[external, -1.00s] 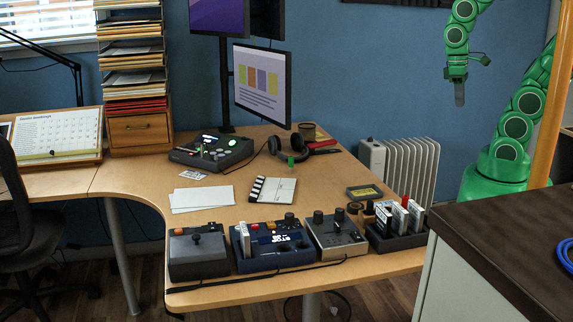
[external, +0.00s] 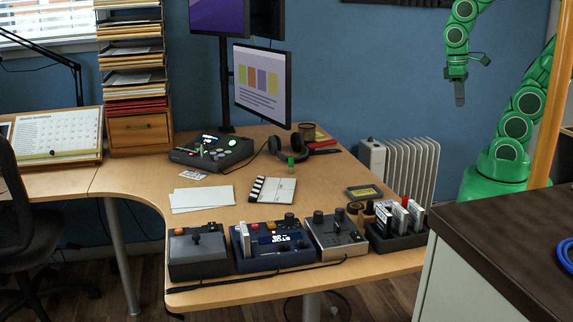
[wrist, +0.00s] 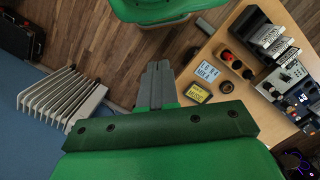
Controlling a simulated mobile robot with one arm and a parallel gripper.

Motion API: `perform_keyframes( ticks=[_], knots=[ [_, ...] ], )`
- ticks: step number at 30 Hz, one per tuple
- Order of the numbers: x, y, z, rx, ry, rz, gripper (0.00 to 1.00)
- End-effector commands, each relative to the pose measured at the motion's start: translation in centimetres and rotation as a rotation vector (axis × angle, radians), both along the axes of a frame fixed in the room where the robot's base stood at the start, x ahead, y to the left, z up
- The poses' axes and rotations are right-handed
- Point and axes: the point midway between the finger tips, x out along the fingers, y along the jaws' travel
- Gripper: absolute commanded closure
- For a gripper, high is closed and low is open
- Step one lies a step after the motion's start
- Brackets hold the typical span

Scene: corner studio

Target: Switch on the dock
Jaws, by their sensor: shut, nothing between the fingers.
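I cannot tell for sure which device is the dock. A blue console (external: 270,262) with a lit display and a pale cartridge upright in its left side stands at the desk's front. A dark grey box with a joystick (external: 198,262) is left of it. A grey box with knobs (external: 338,238) is right of it. A black rack (external: 400,243) holding several cartridges is at the desk's front right corner. My gripper (external: 460,97) is shut and empty, high and well away from these, past the desk's right side. It points down; its fingers also show in the wrist view (wrist: 156,82).
The desk (external: 225,212) also bears a console with a lit green button (external: 212,152), headphones, papers (external: 202,198) and a clapperboard. A white radiator (external: 408,165) stands right of the desk. A dark-topped counter (external: 510,230) is at front right. A monitor (external: 262,82) rises over the desk.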

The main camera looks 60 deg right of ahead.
Motion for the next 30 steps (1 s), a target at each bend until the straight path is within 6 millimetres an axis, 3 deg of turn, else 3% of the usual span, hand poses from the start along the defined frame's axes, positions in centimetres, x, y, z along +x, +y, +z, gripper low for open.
perform_keyframes(
  ticks=[8, 30],
  knots=[
    [1.5, 0.1, 0.4, -0.003, -0.006, 0.010, 1.00],
    [16.3, 3.6, 3.6, -0.031, -0.093, 0.109, 1.00]
  ],
)
